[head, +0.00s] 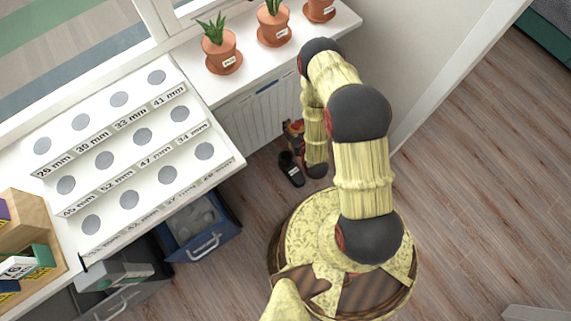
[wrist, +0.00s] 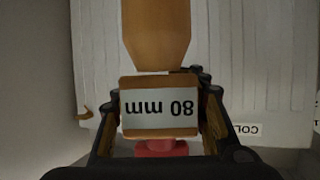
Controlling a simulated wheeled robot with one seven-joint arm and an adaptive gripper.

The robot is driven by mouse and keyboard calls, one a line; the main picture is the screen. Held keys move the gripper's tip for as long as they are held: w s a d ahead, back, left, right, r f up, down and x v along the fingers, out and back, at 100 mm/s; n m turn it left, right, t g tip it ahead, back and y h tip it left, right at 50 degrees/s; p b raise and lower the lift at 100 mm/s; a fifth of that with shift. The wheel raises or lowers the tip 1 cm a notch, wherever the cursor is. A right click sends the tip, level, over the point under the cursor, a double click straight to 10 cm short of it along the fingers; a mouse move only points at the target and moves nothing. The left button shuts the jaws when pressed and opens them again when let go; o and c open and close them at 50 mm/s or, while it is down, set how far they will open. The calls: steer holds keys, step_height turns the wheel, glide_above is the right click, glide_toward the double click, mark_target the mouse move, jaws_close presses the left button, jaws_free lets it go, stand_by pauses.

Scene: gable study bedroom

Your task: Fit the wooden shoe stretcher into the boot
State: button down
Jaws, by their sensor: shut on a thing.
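The wooden shoe stretcher (wrist: 158,37) shows in the wrist view as a tapered brown wooden piece above a block with a white "80 mm" label, upside down. A red part sits below the block. My gripper (wrist: 160,105) is shut on the block, with a finger on each side. In the head view my gripper (head: 294,127) is small and partly hidden by my arm, low in front of the radiator. The black boot (head: 291,169) with a small white label stands on the floor just below it in the picture. The boot's opening cannot be made out, and the boot is not seen in the wrist view.
A white radiator (head: 255,110) is close behind my gripper; it fills the wrist view's background. A windowsill with potted plants (head: 222,45) is above. A white stepped rack (head: 135,150) and an open blue drawer (head: 203,225) are at left.

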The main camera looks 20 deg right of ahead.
steer(key=w+a+f+n+y+b, duration=0.1)
steer(key=w+f+b, duration=0.1)
steer(key=f, duration=1.1)
steer(key=w+a+f+n+y+b, duration=0.1)
steer(key=w+f+y+b, duration=0.1)
steer(key=f, duration=1.1)
steer(key=w+a+f+n+y+b, duration=0.1)
steer(key=w+f+b, duration=0.2)
steer(key=f, duration=0.9)
steer(key=shift+w+a+f+n+g+b, duration=0.2)
steer(key=shift+f+n+g+b, duration=0.15)
steer(key=shift+b, duration=0.3)
steer(key=shift+f, duration=0.15)
steer(key=c, duration=1)
jaws_free()
steer(key=shift+s, duration=0.1)
